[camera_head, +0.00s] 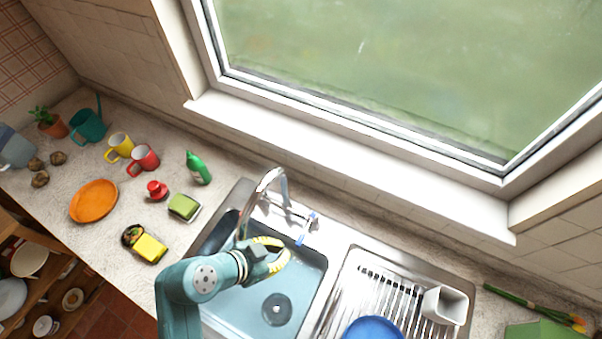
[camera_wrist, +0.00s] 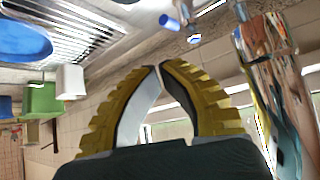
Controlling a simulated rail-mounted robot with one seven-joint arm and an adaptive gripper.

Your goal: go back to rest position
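My gripper (camera_head: 272,252) is over the sink basin, beside the faucet, with its yellow ridged fingers pointing to the right. In the wrist view, the curved fingertips of my gripper (camera_wrist: 157,68) meet, and nothing shows held between them. The gripper is shut and empty. My teal arm comes up from the bottom edge in the head view.
The faucet (camera_head: 262,196) arches close to my gripper. The drainboard at right holds a blue plate (camera_head: 373,329) and a white cup (camera_head: 445,305). On the left counter are a green bottle (camera_head: 198,168), a sponge (camera_head: 184,206), mugs and an orange plate (camera_head: 94,201).

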